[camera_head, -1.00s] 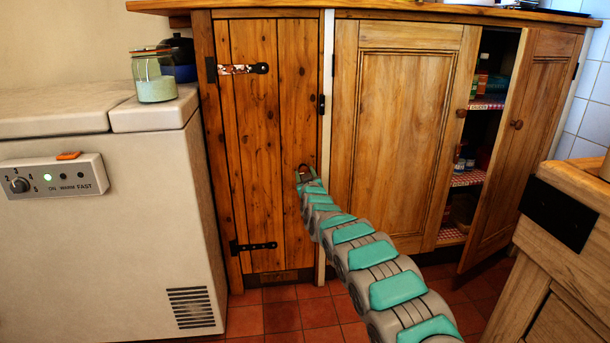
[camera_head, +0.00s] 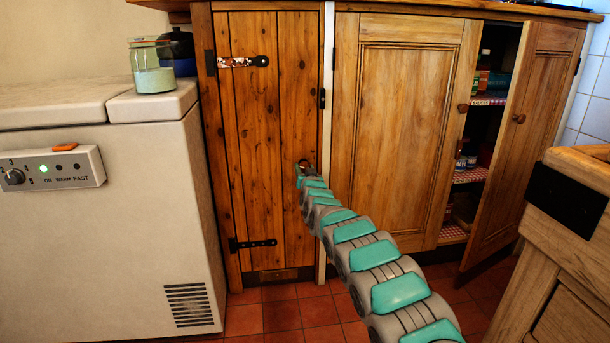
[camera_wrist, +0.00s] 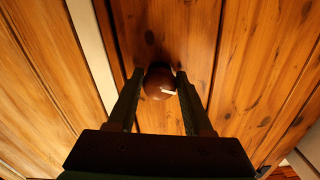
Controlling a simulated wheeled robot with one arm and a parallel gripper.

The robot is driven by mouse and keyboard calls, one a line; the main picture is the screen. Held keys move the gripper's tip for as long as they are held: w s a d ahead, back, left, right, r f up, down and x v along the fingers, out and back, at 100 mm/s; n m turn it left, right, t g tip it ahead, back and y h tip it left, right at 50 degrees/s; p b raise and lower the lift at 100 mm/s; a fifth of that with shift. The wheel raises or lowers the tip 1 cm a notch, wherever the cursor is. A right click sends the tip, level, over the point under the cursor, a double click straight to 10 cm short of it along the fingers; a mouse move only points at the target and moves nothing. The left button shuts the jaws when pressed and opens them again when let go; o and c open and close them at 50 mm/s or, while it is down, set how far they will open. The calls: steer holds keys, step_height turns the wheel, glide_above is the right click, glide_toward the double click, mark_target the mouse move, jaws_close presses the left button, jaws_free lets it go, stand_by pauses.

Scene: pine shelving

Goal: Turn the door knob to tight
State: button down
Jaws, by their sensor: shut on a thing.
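The door knob (camera_wrist: 157,84) is round and reddish brown, with a short white mark that points to the right and slightly down in the wrist view. It sits on the narrow plank door (camera_head: 258,130), near its right edge. My gripper (camera_wrist: 159,75) has one dark finger on each side of the knob and is shut on it. In the head view my gripper (camera_head: 304,168) is small at the door, and it largely hides the knob. The door is closed. I see no label for tight around the knob.
A white chest freezer (camera_head: 100,240) with a jar (camera_head: 153,75) on top stands left of the door. To the right are a closed panelled door (camera_head: 395,140) and an open door (camera_head: 525,140) beside stocked shelves. A wooden unit (camera_head: 565,240) stands at the near right. Red floor tiles are clear below.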

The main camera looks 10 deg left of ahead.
steer(key=m+b, duration=0.1)
steer(key=m, duration=0.1)
steer(key=m+b, duration=0.2)
steer(key=shift+a+f+m, duration=0.15)
steer(key=shift+m, duration=0.15)
steer(key=m+b, duration=0.3)
steer(key=shift+m, duration=0.3)
steer(key=m+b, duration=0.3)
steer(key=m, duration=0.2)
steer(key=shift+r+b, duration=0.2)
steer(key=shift+b, duration=0.2)
steer(key=shift+m, duration=0.4)
steer(key=shift+c, duration=1.5)
jaws_free()
steer(key=shift+r, duration=0.1)
steer(key=shift+s, duration=0.1)
